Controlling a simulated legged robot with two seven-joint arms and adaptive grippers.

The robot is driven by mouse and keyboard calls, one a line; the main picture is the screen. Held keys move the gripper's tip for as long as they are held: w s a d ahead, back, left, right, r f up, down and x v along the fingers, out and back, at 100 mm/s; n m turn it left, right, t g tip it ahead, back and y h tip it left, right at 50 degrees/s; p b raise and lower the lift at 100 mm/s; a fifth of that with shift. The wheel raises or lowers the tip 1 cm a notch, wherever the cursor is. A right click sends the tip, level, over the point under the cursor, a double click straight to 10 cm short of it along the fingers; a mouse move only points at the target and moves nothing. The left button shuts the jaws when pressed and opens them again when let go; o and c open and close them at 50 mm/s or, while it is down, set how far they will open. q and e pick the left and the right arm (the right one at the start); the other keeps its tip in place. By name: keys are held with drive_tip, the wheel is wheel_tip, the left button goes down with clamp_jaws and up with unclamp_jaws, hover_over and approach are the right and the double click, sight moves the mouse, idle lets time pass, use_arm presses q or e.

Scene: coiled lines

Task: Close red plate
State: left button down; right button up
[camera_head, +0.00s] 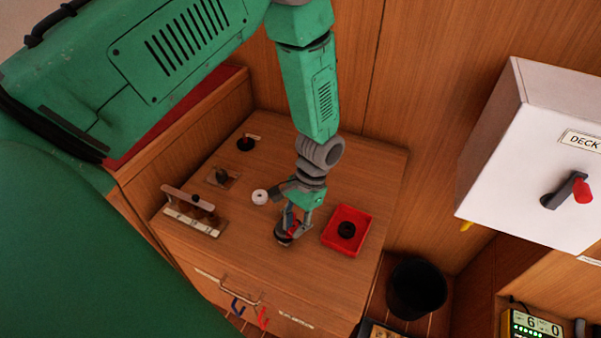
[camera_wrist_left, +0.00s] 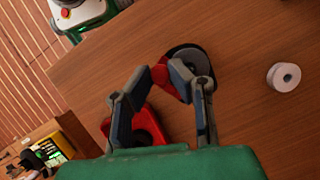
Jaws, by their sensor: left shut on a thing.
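My left gripper (camera_head: 291,226) reaches down over the wooden cabinet top and is shut on a small red piece, which looks like the red plate (camera_wrist_left: 161,76). The plate lies against a round dark disc (camera_wrist_left: 188,58), also seen in the head view (camera_head: 283,239) under the fingers. The fingers hide part of the plate, so I cannot tell how it sits on the disc. My right gripper is in neither view.
A red tray (camera_head: 331,243) holding a black ring (camera_head: 347,230) stands right of the gripper. A white ring (camera_head: 260,197) lies to the left. A handled rack (camera_head: 193,211) stands near the left edge. A black bin (camera_head: 416,288) is beyond the right edge.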

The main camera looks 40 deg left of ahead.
use_arm(q)
drive_tip(key=m, duration=0.1)
drive_tip(key=s+a+m+y+p, duration=0.1)
drive_tip(key=m, duration=0.1)
drive_tip(key=shift+a, duration=0.15)
drive_tip(key=shift+s+a+m+t+y+p, duration=0.1)
drive_tip(key=shift+a+m+t+y+p, duration=0.2)
drive_tip(key=shift+m, duration=0.5)
drive_tip(key=shift+s+a+m+t+y+p, duration=0.1)
drive_tip(key=shift+a+m+y+p, duration=0.25)
drive_tip(key=shift+m, duration=0.45)
drive_tip(key=c, duration=1.5)
unclamp_jaws()
